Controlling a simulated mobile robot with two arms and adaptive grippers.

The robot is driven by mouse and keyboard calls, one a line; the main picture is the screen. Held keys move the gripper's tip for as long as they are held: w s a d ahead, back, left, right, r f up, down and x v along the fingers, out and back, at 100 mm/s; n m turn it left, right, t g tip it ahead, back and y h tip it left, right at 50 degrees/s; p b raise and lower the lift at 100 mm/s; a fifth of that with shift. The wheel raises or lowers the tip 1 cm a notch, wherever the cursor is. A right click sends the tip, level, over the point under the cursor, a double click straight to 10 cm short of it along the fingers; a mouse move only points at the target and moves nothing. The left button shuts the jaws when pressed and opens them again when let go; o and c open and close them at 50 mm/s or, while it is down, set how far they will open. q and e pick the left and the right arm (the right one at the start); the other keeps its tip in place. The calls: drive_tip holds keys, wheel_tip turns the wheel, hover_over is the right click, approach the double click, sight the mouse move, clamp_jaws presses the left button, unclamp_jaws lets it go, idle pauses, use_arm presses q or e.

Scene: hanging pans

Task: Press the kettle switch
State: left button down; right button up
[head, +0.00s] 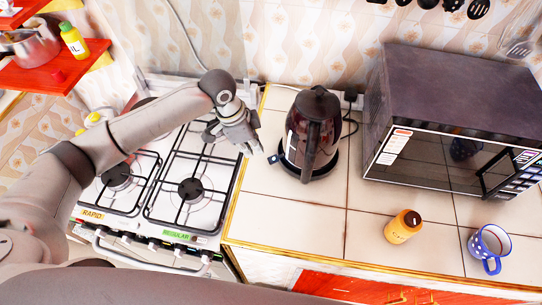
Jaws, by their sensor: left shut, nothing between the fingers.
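The dark kettle (310,132) stands upright on its base on the white tiled counter, between the stove and the microwave. Its handle faces the front. A small blue tab (273,160), which looks like the kettle switch, sticks out at the left of the base. My left gripper (250,151) is shut and empty. It points down, just left of the kettle and close to the blue tab; I cannot tell whether it touches. My right gripper is not in view.
A gas stove (170,205) lies under my left arm. A dark microwave (455,85) stands right of the kettle. A yellow jar (403,227) and a blue mug (488,248) stand near the front right. The counter in front of the kettle is clear.

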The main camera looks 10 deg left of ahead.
use_arm(q)
drive_tip(key=v, duration=0.8)
drive_tip(key=shift+r, duration=0.15)
drive_tip(key=shift+a, duration=0.1)
